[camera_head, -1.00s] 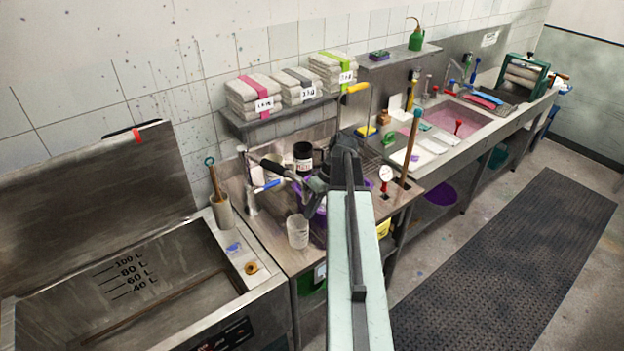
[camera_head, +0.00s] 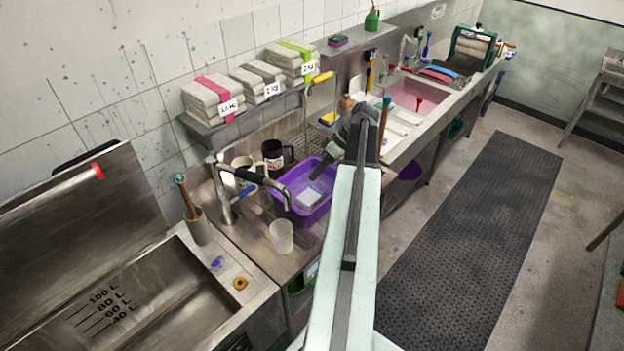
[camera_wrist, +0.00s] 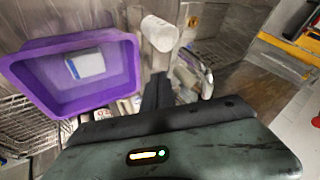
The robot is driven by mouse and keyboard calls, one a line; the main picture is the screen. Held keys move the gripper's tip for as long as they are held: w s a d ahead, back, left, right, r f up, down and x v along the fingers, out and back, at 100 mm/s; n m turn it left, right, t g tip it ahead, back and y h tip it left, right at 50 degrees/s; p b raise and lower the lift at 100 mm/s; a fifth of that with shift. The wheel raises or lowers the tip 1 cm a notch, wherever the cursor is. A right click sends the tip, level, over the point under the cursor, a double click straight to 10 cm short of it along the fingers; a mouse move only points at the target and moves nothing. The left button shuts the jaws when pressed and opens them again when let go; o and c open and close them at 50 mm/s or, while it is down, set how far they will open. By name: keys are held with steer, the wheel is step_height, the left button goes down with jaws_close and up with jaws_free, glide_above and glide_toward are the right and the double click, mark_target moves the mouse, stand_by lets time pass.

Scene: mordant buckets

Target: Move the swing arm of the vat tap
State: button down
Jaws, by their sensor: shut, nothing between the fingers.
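The vat tap (camera_head: 226,192) stands on the bench just right of the vat, with a blue lever. Its swing arm (camera_head: 258,179), a dark-sleeved spout with a bent metal end, points right, its end over the near left part of the purple basin (camera_head: 292,184). My gripper (camera_head: 316,173) is over the basin's far right side, right of the spout end and apart from it. Its fingers are together and empty; in the wrist view they (camera_wrist: 157,92) show in the lower middle. The purple basin also shows there at left. A curved metal piece (camera_wrist: 205,78) right of my fingers may be the spout.
A translucent beaker (camera_head: 282,238) stands before the basin, two mugs (camera_head: 277,158) behind it. The open vat (camera_head: 150,312) and a brush holder (camera_head: 198,228) are at left. An upright wooden handle (camera_head: 383,122) stands right of my gripper. The floor mat (camera_head: 470,230) is clear.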

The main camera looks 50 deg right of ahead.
steer(key=w+a+f+b, duration=0.2)
steer(key=a+f+b, duration=0.2)
steer(key=a, duration=0.3)
steer(key=shift+a+f, duration=0.2)
steer(key=shift+f, duration=0.55)
steer(key=shift+w, duration=0.1)
